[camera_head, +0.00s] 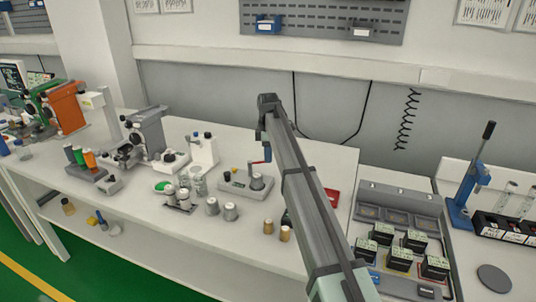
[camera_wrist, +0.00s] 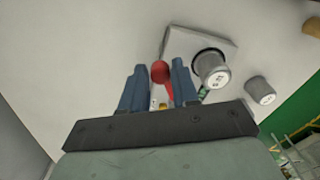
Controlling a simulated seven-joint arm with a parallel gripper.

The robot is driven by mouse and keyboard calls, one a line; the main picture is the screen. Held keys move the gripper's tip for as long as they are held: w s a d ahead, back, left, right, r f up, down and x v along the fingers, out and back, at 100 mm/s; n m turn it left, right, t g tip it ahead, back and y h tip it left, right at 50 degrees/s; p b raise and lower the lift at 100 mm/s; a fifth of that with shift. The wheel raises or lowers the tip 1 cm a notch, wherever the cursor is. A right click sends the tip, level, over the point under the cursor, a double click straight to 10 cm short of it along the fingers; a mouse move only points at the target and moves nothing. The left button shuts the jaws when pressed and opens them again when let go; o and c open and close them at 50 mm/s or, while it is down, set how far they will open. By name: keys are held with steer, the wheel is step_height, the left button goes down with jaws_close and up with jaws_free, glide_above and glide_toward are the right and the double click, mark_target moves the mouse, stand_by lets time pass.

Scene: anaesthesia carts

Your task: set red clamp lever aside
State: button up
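The red clamp lever (camera_head: 258,162) stands up at a grey fixture plate (camera_head: 235,186) on the bench in the head view. In the wrist view the red clamp lever (camera_wrist: 169,91) ends in a round red knob, seen between my two blue fingers. My gripper (camera_wrist: 159,66) is open, with one finger on each side of the knob; contact cannot be told. In the head view my gripper (camera_head: 266,147) points down just above the lever. A grey capped cylinder (camera_wrist: 211,69) stands on the fixture plate, right beside my right finger.
Metal cups (camera_head: 230,211) and small tan cylinders (camera_head: 285,233) stand in front of the fixture. A red flat piece (camera_head: 332,197) and a grey tray (camera_head: 398,205) lie to the right.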

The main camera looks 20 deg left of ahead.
steer(key=o, duration=0.3)
step_height(320, 180, up, 14)
steer(key=shift+f, duration=0.1)
stand_by(0.7)
